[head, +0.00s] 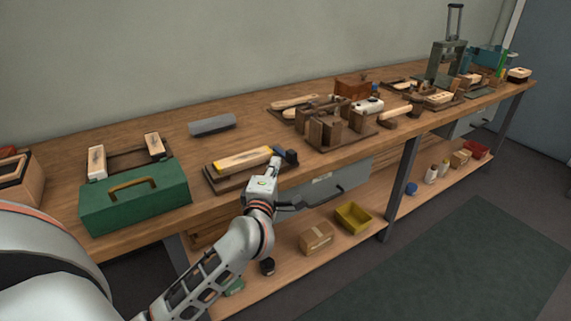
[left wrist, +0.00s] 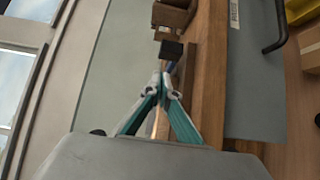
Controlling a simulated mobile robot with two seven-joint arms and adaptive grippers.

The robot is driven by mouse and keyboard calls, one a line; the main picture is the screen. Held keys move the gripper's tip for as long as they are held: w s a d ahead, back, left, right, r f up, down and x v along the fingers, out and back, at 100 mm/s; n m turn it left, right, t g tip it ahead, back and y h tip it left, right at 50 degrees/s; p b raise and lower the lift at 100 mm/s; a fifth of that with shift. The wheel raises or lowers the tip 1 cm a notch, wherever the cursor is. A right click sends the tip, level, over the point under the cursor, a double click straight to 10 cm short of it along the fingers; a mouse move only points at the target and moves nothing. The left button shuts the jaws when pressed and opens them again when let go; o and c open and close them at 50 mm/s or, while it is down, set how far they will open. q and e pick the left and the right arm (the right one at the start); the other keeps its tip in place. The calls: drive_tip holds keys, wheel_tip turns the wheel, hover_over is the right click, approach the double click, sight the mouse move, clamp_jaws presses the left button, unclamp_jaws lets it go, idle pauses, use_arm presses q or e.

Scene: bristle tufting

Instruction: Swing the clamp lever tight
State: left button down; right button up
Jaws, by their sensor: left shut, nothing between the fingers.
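A pale wooden block (head: 238,161) lies on a dark base board (head: 212,183) near the bench's front edge. A yellow piece shows at the block's right end. Beside it is a dark blue-black clamp part (head: 291,157), which I take to be the lever end; its exact angle is unclear. A dark block with a bit of blue, likely the same part, shows in the left wrist view (left wrist: 172,50), just beyond my fingertips. My left gripper (head: 275,163) is shut and empty, close to the clamp; I cannot tell if it touches. My right gripper is not in view.
A green toolbox (head: 135,199) stands to the left, with a wooden frame behind it. A grey bar (head: 212,124) lies behind the block. Wooden fixtures (head: 335,130) crowd the bench to the right. A yellow bin (head: 353,218) sits on the lower shelf.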

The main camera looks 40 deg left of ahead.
sight(287, 154)
use_arm(q)
drive_tip(key=shift+w+d+f, duration=0.1)
drive_tip(key=shift+w+d, duration=0.15)
drive_tip(key=shift+w, duration=0.4)
drive_tip(key=shift+w+d, duration=0.25)
drive_tip(key=shift+w, duration=0.35)
drive_tip(key=shift+w+d, duration=0.1)
drive_tip(key=shift+w, duration=0.05)
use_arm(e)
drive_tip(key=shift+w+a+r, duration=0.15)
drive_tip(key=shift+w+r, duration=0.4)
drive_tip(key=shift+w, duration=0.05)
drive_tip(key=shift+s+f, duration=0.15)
